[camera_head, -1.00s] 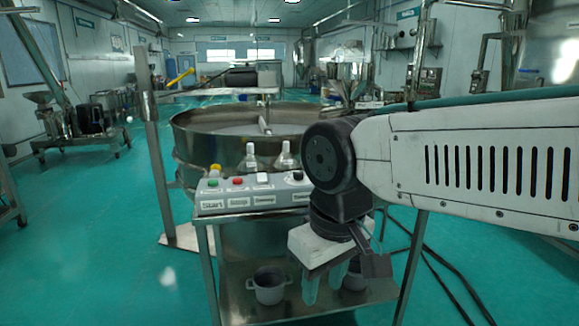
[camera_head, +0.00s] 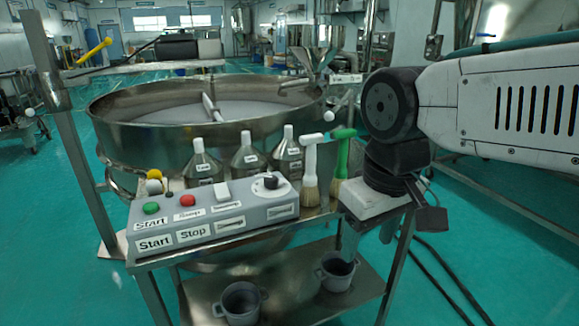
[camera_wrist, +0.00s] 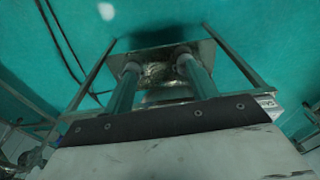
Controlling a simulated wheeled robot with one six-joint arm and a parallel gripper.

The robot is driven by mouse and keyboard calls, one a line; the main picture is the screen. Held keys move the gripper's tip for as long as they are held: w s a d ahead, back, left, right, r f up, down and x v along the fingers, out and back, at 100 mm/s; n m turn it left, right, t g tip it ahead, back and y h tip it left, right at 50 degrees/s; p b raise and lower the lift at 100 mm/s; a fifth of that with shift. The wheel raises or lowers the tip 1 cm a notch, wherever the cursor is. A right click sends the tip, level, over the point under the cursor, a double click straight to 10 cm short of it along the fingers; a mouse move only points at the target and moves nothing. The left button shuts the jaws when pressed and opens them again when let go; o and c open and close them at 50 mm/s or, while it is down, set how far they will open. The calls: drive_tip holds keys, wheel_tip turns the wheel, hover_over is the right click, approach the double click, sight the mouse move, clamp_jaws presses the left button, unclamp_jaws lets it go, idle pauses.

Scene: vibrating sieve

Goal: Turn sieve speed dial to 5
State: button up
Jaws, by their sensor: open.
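The grey control box (camera_head: 262,209) sits on top of the metal cart in the head view. Its speed dial, a black knob on a white round face (camera_head: 271,183), is at the box's right end. The number it points to is too small to read. A green button, a red button and a white switch (camera_head: 221,191) are to its left. My gripper (camera_head: 352,245) hangs to the right of the box at the cart's right edge, apart from the dial, pointing down. In the wrist view my gripper's two fingers (camera_wrist: 154,80) are spread with nothing between them.
Behind the box stand several labelled bottles (camera_head: 245,155), a white-handled brush (camera_head: 310,170) and a green-handled brush (camera_head: 341,160). The large round sieve (camera_head: 130,135) is behind the cart. Two grey pots (camera_head: 240,303) (camera_head: 336,274) are on the lower shelf (camera_head: 290,310). Cables lie on the floor at right.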

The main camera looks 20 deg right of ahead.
drive_tip(key=w+r+n, duration=0.2)
drive_tip(key=w, duration=0.6)
drive_tip(key=w+r+n, duration=0.2)
drive_tip(key=w+r, duration=0.1)
drive_tip(key=w, duration=0.5)
drive_tip(key=n, duration=0.6)
hover_over(271, 178)
drive_tip(key=shift+g, duration=0.4)
wheel_tip(271, 178, down, 5)
drive_tip(key=shift+s+r, duration=0.1)
drive_tip(key=f, duration=0.7)
drive_tip(key=shift+w+f, duration=0.2)
drive_tip(key=shift+f, duration=0.2)
drive_tip(key=shift+c, duration=0.4)
drive_tip(key=c, duration=0.9)
